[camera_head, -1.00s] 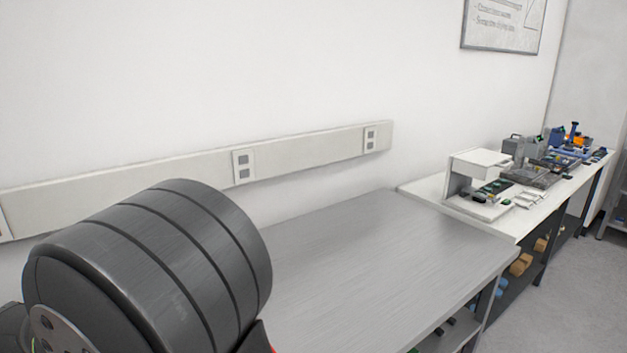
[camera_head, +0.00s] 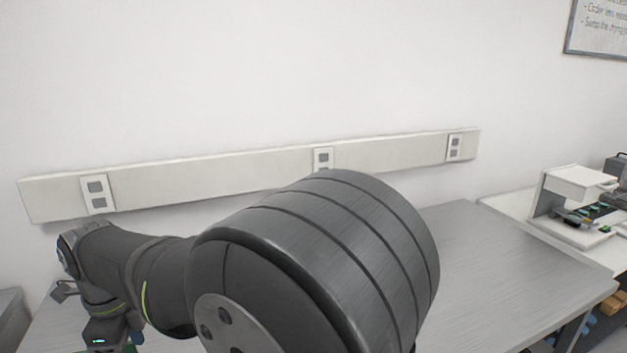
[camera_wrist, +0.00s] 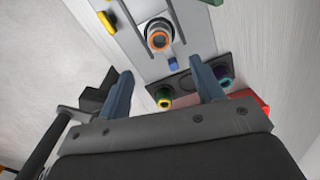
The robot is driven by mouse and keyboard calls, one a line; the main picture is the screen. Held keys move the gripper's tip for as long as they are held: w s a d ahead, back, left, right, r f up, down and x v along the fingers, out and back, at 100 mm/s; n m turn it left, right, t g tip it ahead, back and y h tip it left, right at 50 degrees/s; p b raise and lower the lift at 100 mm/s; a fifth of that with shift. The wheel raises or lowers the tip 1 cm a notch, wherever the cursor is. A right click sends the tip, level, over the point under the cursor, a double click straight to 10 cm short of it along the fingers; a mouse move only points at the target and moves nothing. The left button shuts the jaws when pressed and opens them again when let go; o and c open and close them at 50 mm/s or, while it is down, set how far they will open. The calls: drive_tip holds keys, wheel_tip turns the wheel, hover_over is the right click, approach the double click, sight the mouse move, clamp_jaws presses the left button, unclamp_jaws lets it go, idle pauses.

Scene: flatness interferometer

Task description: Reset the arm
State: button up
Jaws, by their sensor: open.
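My arm fills the lower middle of the head view, with a large dark rounded joint in front and a link stretching to the left. My gripper shows in the wrist view (camera_wrist: 165,95), its two blue-grey fingers spread well apart with nothing between them touching either. Past the fingers is a pale plate (camera_wrist: 185,55) carrying an orange-rimmed cylinder (camera_wrist: 158,40). A dark holder (camera_wrist: 188,85) with a yellow-green ringed part (camera_wrist: 164,97) and a teal and purple ringed part (camera_wrist: 223,75) lies beyond the fingertips. In the head view the fingers cannot be made out.
A bare grey table (camera_head: 490,250) lies right of my arm. A white bench with a white instrument (camera_head: 575,190) stands further right. A wall rail with sockets (camera_head: 250,170) runs behind. A red object (camera_wrist: 250,100) sits right of the fingers in the wrist view.

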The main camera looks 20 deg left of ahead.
wheel_tip(320, 180, down, 12)
drive_tip(key=shift+f, duration=0.1)
wheel_tip(320, 180, up, 4)
drive_tip(key=shift+r, duration=0.1)
drive_tip(key=w+d+r, duration=0.7)
drive_tip(key=w+d, duration=0.1)
drive_tip(key=w+d+f+m, duration=0.1)
drive_tip(key=w+d+f, duration=0.1)
drive_tip(key=w+d, duration=0.95)
drive_tip(key=s+a+f, duration=0.4)
drive_tip(key=a, duration=0.1)
drive_tip(key=s+a+f, duration=0.2)
drive_tip(key=a, duration=0.1)
drive_tip(key=shift+s+a+f, duration=0.1)
drive_tip(key=shift+s, duration=0.2)
drive_tip(key=w+d+r, duration=0.5)
drive_tip(key=d+r, duration=0.1)
drive_tip(key=d, duration=0.3)
drive_tip(key=shift+s+a+r, duration=0.2)
drive_tip(key=shift+s+a, duration=0.3)
drive_tip(key=shift+a, duration=0.2)
drive_tip(key=shift+s+a+r, duration=0.2)
drive_tip(key=shift+s+a, duration=0.3)
drive_tip(key=shift+a, duration=0.25)
drive_tip(key=shift+s+a+r, duration=0.2)
drive_tip(key=shift+s+a, duration=0.3)
drive_tip(key=shift+a, duration=0.2)
